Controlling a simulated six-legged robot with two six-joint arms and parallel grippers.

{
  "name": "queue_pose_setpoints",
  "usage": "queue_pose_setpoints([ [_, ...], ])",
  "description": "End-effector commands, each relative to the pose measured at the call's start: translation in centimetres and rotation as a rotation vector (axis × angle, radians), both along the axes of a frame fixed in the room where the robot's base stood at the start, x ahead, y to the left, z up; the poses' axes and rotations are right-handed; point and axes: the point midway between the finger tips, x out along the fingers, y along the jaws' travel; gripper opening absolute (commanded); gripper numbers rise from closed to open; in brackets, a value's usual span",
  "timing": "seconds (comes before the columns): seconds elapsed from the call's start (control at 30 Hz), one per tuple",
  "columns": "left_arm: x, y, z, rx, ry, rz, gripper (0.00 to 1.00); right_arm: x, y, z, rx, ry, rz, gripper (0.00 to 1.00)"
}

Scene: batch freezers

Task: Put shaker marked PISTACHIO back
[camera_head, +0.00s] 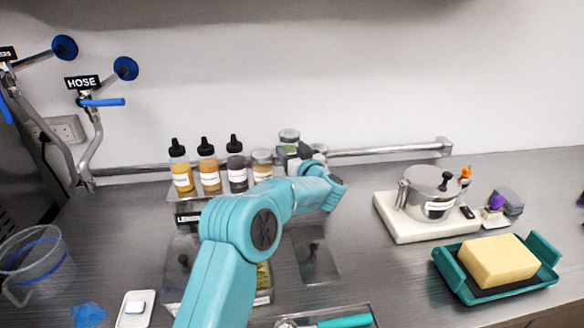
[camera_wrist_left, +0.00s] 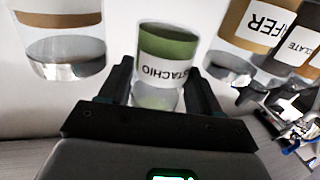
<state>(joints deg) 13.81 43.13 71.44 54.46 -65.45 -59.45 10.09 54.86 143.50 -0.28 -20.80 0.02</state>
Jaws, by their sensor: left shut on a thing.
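The PISTACHIO shaker (camera_wrist_left: 168,45), a clear jar with a green band and a white label, stands between the fingers of my left gripper (camera_wrist_left: 160,90) in the left wrist view. The label reads "STACHIO" and the gripper is shut on the shaker. In the head view the shaker (camera_head: 289,136) shows at the back by the wall, between two other jars and partly hidden by my left gripper (camera_head: 298,154). A rack (camera_head: 188,212) holds bottles and jars there. Whether the shaker's base touches the rack is hidden. My right gripper is not in view.
A tan-banded jar (camera_head: 262,163) and another jar (camera_head: 320,152) flank the shaker closely. Several black-capped bottles (camera_head: 209,170) stand left. A pot (camera_head: 430,190) on a white base and a teal tray (camera_head: 520,285) with a yellow block are right. A clear jug (camera_head: 35,265) is left.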

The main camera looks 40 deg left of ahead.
Motion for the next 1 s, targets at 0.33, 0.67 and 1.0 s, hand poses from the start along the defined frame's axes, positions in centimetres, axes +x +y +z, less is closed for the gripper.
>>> queue_pose_setpoints([
  [0.33, 0.1, 0.2, -4.4, 0.000, 0.002, 0.001, 0.32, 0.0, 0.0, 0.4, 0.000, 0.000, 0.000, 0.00],
  [0.67, 0.0, 0.2, -5.1, 0.001, -0.002, 0.001, 0.32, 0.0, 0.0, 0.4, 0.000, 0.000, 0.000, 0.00],
  [1.0, 0.0, 0.2, -5.5, 0.000, -0.001, 0.001, 0.74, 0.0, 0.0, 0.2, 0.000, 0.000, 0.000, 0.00],
])
